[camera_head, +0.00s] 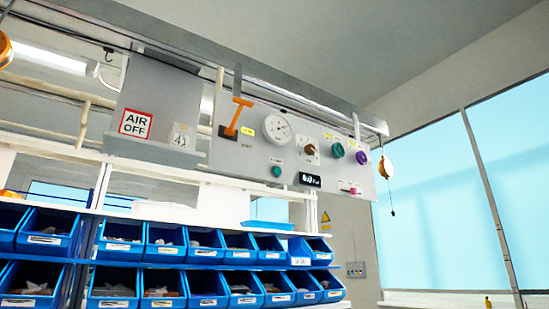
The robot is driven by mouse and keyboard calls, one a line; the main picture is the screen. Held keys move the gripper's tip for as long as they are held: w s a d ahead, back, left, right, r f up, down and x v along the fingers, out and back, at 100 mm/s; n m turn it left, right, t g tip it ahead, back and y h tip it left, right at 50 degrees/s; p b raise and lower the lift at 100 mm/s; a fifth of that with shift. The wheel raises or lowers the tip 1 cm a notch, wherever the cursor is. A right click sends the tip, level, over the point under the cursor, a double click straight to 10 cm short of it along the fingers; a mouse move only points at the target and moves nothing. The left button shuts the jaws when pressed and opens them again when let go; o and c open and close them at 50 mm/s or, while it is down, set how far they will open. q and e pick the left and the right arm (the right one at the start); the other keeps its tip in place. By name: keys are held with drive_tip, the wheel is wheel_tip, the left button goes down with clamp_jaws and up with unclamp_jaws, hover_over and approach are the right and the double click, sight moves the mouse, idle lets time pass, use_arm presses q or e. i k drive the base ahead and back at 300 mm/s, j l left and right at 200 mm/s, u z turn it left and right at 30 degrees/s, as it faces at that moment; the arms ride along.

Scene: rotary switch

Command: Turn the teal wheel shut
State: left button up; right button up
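A round teal-green wheel (338,150) sits on the grey control panel (232,165) at the upper middle of the head view, right of a brown knob. A smaller teal knob (276,171) sits lower on the same panel, below the gauge. Both are small in the picture, and I cannot tell how far either is turned. Neither of my grippers shows, and nothing is touching the panel.
The panel also carries an orange lever (238,116), a white gauge (278,129), a brown knob (311,150), a purple wheel (362,157) and a small display (310,180). Blue bins (165,245) fill racks below.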

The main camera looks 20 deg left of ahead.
sight(337, 149)
drive_tip(key=u, duration=0.2)
drive_tip(key=i+l, duration=0.6)
drive_tip(key=i, duration=0.15)
